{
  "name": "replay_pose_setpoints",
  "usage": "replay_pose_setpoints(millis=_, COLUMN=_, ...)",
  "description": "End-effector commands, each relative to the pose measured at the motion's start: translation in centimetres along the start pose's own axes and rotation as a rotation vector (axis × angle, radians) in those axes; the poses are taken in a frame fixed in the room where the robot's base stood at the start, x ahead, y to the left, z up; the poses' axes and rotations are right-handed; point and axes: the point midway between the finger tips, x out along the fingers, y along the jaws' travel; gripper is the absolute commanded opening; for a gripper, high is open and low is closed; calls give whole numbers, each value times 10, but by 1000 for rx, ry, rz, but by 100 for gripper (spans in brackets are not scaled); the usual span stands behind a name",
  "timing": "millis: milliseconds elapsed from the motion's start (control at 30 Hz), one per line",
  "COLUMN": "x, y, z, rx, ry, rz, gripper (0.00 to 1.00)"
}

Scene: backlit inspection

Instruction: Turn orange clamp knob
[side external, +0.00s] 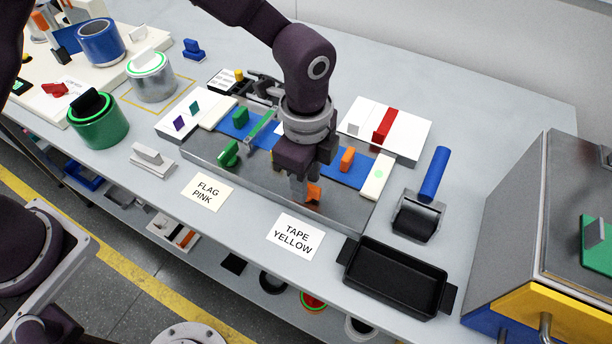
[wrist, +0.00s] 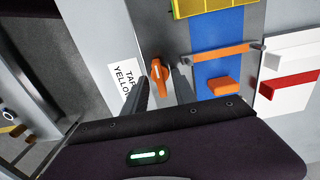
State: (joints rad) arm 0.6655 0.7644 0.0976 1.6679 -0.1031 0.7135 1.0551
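The orange clamp knob (wrist: 158,76) shows in the wrist view as a narrow upright shape at the near edge of the metal plate. In the side view the orange knob (side external: 314,193) is partly hidden by my gripper (side external: 306,193). In the wrist view my gripper (wrist: 160,78) is open, with one finger on each side of the knob. Gaps show between the knob and both fingers; I cannot tell how deep the fingers reach. An orange clamp bar (wrist: 226,54) lies across the blue strip (wrist: 208,72).
A green knob (side external: 228,153) and green bar (side external: 262,126) are on the plate's left part. An orange block (side external: 347,159) stands on the blue strip. A black tray (side external: 398,279), a blue-handled roller (side external: 434,174) and a "TAPE YELLOW" card (side external: 295,237) lie nearby.

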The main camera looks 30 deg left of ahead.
Motion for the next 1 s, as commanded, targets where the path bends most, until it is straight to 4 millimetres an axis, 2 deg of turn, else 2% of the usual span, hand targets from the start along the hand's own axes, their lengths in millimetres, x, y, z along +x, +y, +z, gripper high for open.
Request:
replay_pose_setpoints(millis=200, x=0, y=0, z=0, rx=-1, ry=0, rz=0, gripper=31)
replay_pose_setpoints(millis=367, x=0, y=0, z=0, rx=-1, ry=0, rz=0, gripper=0)
replay_pose_setpoints(millis=733, x=0, y=0, z=0, rx=-21, ry=0, rz=0, gripper=0)
replay_pose_setpoints(millis=1000, x=0, y=0, z=0, rx=-164, ry=0, rz=0, gripper=0)
